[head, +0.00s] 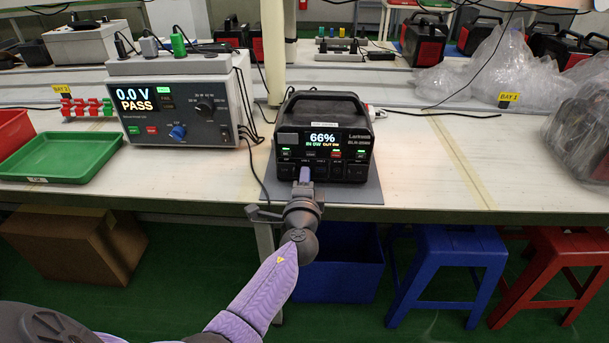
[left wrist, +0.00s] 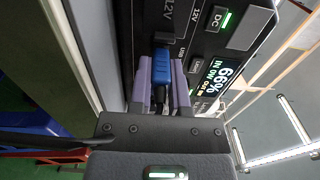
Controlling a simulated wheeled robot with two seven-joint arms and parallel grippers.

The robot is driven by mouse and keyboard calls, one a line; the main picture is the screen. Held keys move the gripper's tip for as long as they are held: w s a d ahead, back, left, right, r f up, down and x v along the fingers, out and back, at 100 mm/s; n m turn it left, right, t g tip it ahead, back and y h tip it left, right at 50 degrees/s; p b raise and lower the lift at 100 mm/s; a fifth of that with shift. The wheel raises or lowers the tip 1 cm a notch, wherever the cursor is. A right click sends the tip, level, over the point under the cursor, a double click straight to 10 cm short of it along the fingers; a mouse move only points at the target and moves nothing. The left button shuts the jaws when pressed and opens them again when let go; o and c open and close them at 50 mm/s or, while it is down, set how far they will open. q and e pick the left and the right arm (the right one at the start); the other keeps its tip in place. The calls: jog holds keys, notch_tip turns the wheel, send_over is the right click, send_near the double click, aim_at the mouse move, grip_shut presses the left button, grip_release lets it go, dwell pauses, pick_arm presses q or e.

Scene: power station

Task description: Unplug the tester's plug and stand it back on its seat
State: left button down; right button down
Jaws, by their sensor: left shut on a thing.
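The power station (head: 322,112) stands on a grey mat, its screen reading 66%. My left gripper (head: 304,184) is at its lower front panel, shut on a blue plug. In the left wrist view the purple fingers (left wrist: 162,84) are on both sides of the blue plug (left wrist: 161,64), whose front end meets the panel near the USB label. How deep it sits cannot be told. The tester (head: 182,105) stands to the left, showing 0.0 V and PASS. Its top shelf (head: 165,68) carries black, grey and green plugs (head: 179,44). My right gripper is not in view.
A green tray (head: 50,172) and red and green pieces (head: 87,107) are left of the tester. Black cables hang between tester and station. The bench right of the station is clear up to a plastic-wrapped unit (head: 580,130). Blue and red stools (head: 447,250) stand below.

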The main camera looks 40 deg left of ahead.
pick_arm(q)
jog(key=shift+p+v, duration=0.5)
jog(key=shift+v, duration=1.55)
